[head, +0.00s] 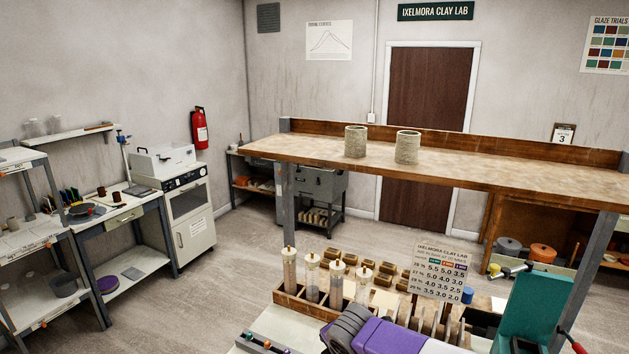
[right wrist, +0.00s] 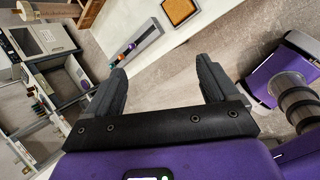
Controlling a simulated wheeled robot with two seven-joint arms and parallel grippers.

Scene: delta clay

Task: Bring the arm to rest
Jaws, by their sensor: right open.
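My right gripper (right wrist: 162,72) shows in the right wrist view with its two dark fingers spread apart. Nothing is between the fingers; a pale surface lies beyond them. In the head view, a purple and dark grey part of my arm shows at the bottom edge, in front of the bench rack; no fingertips can be made out there. My left gripper is not seen.
A wooden shelf (head: 300,150) with two clay cylinders (head: 356,142) spans above the bench. Below are a wooden rack of tubes (head: 310,304), a number card (head: 438,270) and a teal object (head: 535,312). A grey tray (right wrist: 137,54) with coloured tools lies beyond my right gripper.

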